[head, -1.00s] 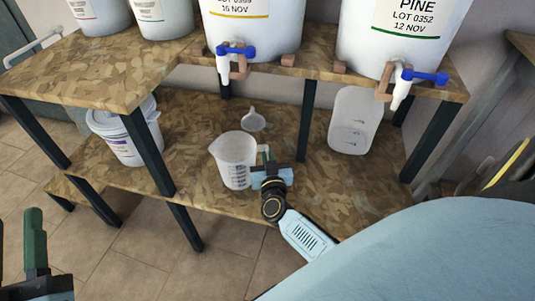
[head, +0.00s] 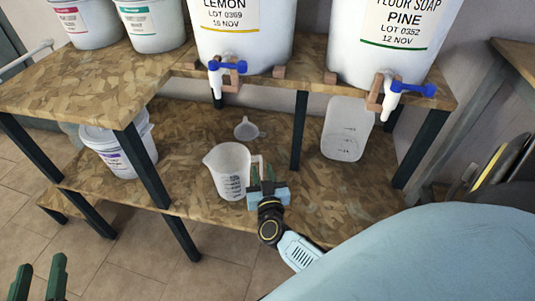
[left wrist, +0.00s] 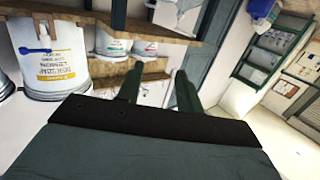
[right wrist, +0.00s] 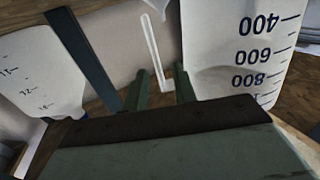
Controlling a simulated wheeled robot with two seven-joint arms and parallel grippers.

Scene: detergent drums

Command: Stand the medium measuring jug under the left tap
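The translucent medium measuring jug (head: 225,172) stands upright on the lower shelf, below and slightly right of the left tap (head: 220,72) in the head view. That blue-handled tap is on the lemon drum (head: 243,30). My right gripper (head: 262,172) is at the jug's handle side. In the right wrist view, the pale handle (right wrist: 152,45) runs between its parted fingers (right wrist: 162,90), with the jug's scale (right wrist: 245,50) at right. Contact with the handle is unclear. My left gripper (head: 38,278) is open and empty at lower left, away from the shelves; its fingers (left wrist: 157,88) are apart.
A funnel (head: 246,129) lies behind the jug. A shelf leg (head: 299,130) stands between the jugs. A white tub (head: 118,150) is at left.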

